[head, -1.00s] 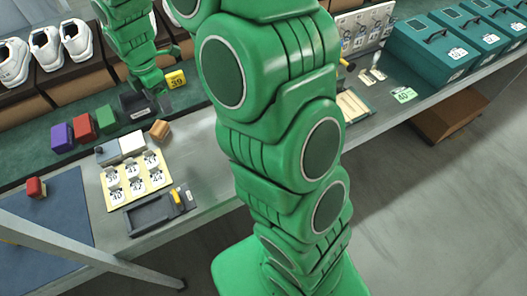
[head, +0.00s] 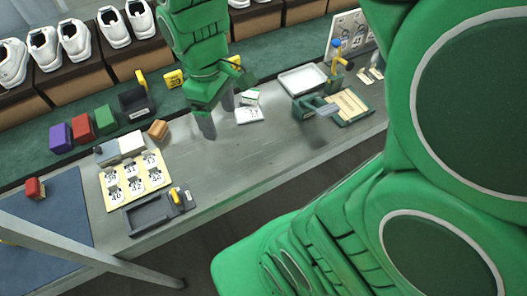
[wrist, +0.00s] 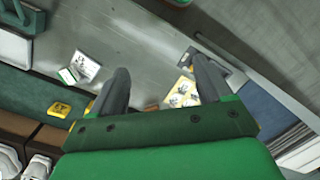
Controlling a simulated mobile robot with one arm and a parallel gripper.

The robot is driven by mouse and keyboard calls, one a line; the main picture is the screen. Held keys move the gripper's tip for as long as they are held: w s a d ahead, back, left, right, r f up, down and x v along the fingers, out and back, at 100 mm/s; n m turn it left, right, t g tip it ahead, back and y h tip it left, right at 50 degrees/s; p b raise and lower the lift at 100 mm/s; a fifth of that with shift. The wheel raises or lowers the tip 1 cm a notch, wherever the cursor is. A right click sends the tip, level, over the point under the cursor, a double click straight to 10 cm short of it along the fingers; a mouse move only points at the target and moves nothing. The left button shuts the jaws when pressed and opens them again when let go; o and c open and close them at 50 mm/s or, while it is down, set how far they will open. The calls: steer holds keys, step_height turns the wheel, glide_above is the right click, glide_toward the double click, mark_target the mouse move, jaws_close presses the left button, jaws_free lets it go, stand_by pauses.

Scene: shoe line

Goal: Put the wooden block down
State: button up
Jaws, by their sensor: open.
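The wooden block (head: 158,130) is a small orange-brown block in the head view. It rests on the grey bench, close to the white block and right of the green block. My gripper (head: 218,114) is to the right of the wooden block, apart from it, pointing down over the bench. In the wrist view my gripper (wrist: 162,85) has its two dark fingers spread wide with nothing held between them.
Purple (head: 61,138), red (head: 82,127) and green (head: 105,119) blocks stand left of it. A numbered card board (head: 122,199) and dark tray (head: 150,215) lie in front. White tags (head: 250,114), a white tray (head: 303,79) and a green clamp device (head: 316,106) are to the right.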

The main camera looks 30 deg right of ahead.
steer(key=s+d+m, duration=0.3)
steer(key=s+m, duration=0.5)
steer(key=s, duration=0.5)
steer(key=shift+s+d+r+g, duration=0.15)
steer(key=shift+r+g, duration=0.1)
steer(key=shift+g, duration=0.05)
stand_by(0.4)
